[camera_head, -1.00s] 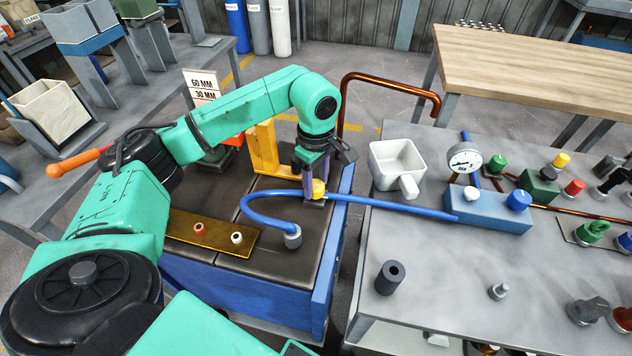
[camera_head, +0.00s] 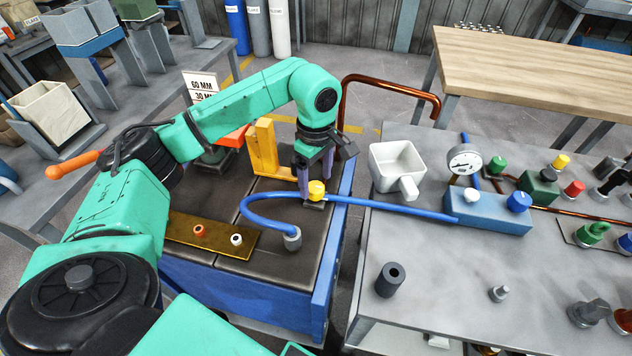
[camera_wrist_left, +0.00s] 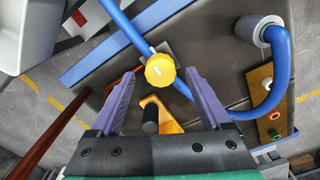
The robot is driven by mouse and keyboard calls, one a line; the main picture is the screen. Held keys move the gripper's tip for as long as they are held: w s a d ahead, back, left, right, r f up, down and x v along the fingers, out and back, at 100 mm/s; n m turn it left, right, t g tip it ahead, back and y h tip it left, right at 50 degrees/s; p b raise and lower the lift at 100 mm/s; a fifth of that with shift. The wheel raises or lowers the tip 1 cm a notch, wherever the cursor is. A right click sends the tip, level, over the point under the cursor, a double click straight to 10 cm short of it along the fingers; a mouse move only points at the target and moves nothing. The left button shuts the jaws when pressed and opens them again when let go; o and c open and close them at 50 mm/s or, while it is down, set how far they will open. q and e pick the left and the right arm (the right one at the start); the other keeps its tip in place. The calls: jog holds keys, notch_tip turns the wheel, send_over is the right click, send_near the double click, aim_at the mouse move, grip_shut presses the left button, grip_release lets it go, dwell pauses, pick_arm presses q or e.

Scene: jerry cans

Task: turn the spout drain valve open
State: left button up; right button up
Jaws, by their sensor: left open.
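The drain valve shows as a yellow knob (camera_head: 317,190) on the blue hose (camera_head: 268,197), above the dark top of the blue cart. In the left wrist view the yellow knob (camera_wrist_left: 160,70) has a white mark across it. My left gripper (camera_head: 314,178) is open above the cart, close to the knob. In the left wrist view its two purple fingertips (camera_wrist_left: 161,74) appear on either side of the knob with gaps; I cannot tell how deep the knob sits between them. My right gripper is out of view.
A yellow bracket (camera_head: 263,147) stands just left of the gripper. A copper pipe (camera_head: 386,82) rises behind. The grey bench at right holds a white scoop (camera_head: 395,164) and a blue gauge block (camera_head: 487,211).

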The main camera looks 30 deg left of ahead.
aim_at(316, 186)
pick_arm(q)
notch_tip(316, 186, up, 13)
jog(key=p, duration=0.1)
dwell(0.3)
